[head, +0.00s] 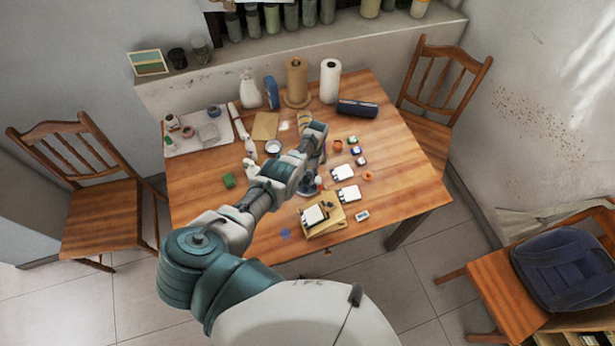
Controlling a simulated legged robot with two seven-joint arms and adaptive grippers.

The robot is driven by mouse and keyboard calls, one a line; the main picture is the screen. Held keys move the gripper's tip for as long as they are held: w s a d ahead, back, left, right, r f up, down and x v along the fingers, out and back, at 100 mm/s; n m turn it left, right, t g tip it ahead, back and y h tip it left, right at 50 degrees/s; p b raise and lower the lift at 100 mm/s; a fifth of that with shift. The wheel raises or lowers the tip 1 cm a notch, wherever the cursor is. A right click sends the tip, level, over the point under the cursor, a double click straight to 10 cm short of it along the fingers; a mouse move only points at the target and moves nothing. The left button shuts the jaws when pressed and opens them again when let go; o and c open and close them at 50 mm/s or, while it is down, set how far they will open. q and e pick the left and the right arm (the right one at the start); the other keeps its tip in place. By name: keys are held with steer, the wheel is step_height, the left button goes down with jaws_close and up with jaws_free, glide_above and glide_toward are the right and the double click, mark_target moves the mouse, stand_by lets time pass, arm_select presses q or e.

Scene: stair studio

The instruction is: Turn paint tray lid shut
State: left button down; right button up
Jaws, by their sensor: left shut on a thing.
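My left arm reaches over the wooden table, and its gripper (313,184) points down near the middle right of the table. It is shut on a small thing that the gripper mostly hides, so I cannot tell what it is. A tan box-like tray (336,220) with a white panel on it lies just below the gripper in the picture, near the table's front edge. I cannot tell whether this is the paint tray, or how its lid stands. My right gripper is not in view.
Small white blocks (347,195) and orange pots (368,176) lie right of the gripper. Paper rolls (330,80) and a dark blue case (357,108) stand at the back. A pale tray (180,146) with cups is at the back left. Chairs (100,215) flank the wooden table (410,185).

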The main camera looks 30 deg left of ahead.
arm_select(q)
steer(key=shift+w+r, duration=0.15)
steer(key=shift+w, duration=0.2)
steer(key=c, duration=0.9)
jaws_free()
steer(key=shift+o, duration=0.4)
steer(key=shift+f, duration=0.25)
steer(key=shift+a, duration=0.1)
steer(key=v, duration=1.2)
steer(key=shift+f, duration=0.1)
